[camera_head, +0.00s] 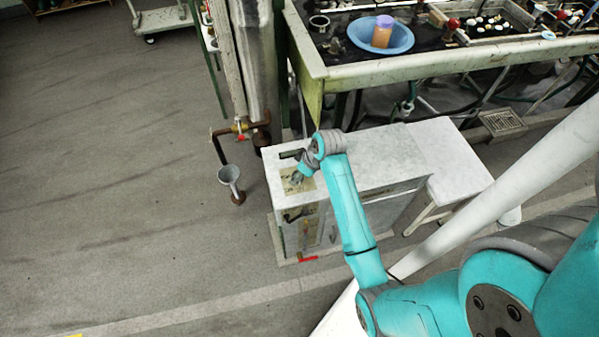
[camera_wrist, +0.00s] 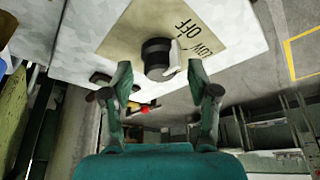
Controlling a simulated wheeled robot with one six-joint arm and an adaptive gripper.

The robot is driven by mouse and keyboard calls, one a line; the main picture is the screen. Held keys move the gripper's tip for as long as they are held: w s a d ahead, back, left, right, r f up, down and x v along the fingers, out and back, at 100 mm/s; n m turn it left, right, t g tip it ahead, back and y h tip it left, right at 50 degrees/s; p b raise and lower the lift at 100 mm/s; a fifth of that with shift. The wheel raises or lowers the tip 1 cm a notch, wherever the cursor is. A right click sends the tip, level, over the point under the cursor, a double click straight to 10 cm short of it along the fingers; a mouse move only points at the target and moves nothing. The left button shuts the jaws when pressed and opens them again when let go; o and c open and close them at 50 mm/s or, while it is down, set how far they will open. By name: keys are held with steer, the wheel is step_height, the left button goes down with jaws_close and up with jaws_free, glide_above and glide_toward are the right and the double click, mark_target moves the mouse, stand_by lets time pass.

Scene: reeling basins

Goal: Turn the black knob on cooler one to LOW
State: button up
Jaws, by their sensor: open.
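The black knob (camera_wrist: 157,58) stands on a tan label plate (camera_wrist: 165,22) in the wrist view. The plate shows the words OFF and LOW, and a pale pointer on the knob's right side lies near LOW. My gripper (camera_wrist: 162,82) is open, its two fingers apart on either side just below the knob in the picture, and nothing is between them. I cannot tell whether a finger touches the knob. In the head view, my gripper (camera_head: 294,181) is over the left end of the grey-white cooler (camera_head: 375,157); the knob is hidden there.
A wet bench (camera_head: 440,62) with a blue basin (camera_head: 395,38) and an orange container (camera_head: 382,33) stands behind the cooler. Open floor lies at the left.

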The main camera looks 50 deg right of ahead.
jaws_close()
steer(key=shift+m, duration=0.3)
steer(key=m, duration=0.1)
steer(key=m+h, duration=0.1)
steer(key=m, duration=0.2)
steer(key=shift+a+h, duration=0.25)
steer(key=shift+h, duration=0.15)
steer(key=shift+a+m+g+h, duration=0.1)
steer(key=shift+m+g+h, duration=0.45)
steer(key=shift+m, duration=1.45)
